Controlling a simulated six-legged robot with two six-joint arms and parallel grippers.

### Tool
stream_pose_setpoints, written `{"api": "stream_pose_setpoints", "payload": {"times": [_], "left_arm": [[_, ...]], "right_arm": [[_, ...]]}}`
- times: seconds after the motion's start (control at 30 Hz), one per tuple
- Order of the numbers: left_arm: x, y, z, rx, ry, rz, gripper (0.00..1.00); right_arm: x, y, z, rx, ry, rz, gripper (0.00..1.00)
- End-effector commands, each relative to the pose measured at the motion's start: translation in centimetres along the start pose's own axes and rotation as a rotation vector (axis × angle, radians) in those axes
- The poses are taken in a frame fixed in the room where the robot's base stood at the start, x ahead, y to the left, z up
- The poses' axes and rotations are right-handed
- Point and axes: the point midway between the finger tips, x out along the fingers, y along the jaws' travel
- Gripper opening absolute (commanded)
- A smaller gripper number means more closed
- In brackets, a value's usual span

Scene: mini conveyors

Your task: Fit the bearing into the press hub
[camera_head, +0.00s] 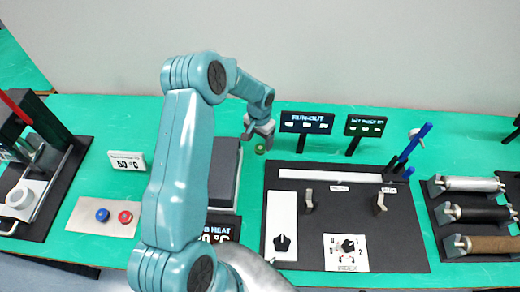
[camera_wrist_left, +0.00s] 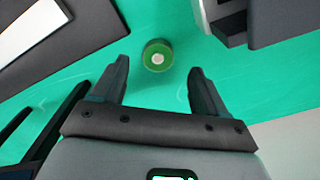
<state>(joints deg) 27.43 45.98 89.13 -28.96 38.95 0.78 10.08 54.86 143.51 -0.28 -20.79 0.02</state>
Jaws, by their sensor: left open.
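My left gripper (camera_head: 262,130) is open, reaching down at the back of the green table. A small round green piece (camera_head: 260,149) is just below its fingers. My right gripper is out of view.
A dark box (camera_head: 224,170) stands left of the green piece, partly behind my arm. A black panel (camera_head: 398,230) with switches lies to the right. Two small displays (camera_head: 306,122) (camera_head: 365,126) stand behind it. Rollers (camera_head: 474,184) are at far right. A button plate (camera_head: 103,216) lies left.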

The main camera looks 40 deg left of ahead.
Motion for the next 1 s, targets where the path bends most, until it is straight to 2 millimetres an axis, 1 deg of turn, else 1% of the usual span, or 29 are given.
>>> {"api": "stream_pose_setpoints", "payload": {"times": [0.03, 0.13, 0.2, 0.43, 0.47, 0.5, 0.57, 0.6, 0.63, 0.67, 0.7, 0.9, 1.0], "left_arm": [[1.1, 0.2, 0.2, 0.001, -0.005, 0.002, 0.74], [3.0, 0.3, 0.3, 0.001, -0.004, 0.001, 0.74], [3.9, 0.3, 0.3, 0.000, -0.002, 0.000, 0.74], [3.9, 0.3, 0.2, 0.000, 0.000, 0.000, 0.74], [3.9, 0.3, 0.2, 0.000, 0.000, 0.000, 0.67], [3.9, 0.3, 0.2, 0.000, 0.000, 0.000, 0.54], [3.9, 0.3, 0.2, 0.000, 0.000, 0.000, 0.35], [3.9, 0.3, 0.2, 0.000, 0.000, 0.000, 0.22], [3.9, 0.3, 0.2, 0.000, -0.001, 0.000, 0.12], [3.9, 0.3, 0.2, 0.000, -0.001, 0.000, 0.11], [3.9, 0.3, 0.2, 0.000, 0.000, 0.000, 0.06], [3.9, 0.3, 0.2, 0.000, 0.001, 0.000, 0.06], [3.5, 0.2, 0.2, 0.000, 0.001, -0.001, 0.06]], "right_arm": [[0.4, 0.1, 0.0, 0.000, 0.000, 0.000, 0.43], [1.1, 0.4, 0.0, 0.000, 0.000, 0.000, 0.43], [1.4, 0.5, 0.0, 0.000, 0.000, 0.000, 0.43], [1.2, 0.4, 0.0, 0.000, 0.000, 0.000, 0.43], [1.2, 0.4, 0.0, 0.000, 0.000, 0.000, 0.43], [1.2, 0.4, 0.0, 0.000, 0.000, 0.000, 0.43], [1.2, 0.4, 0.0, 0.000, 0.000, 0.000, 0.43], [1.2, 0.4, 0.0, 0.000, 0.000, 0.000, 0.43], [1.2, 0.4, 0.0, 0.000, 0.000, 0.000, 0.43], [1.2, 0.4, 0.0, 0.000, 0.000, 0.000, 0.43], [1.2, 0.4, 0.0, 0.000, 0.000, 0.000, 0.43], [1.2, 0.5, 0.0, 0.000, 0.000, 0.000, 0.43], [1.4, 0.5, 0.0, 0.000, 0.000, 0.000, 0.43]]}}
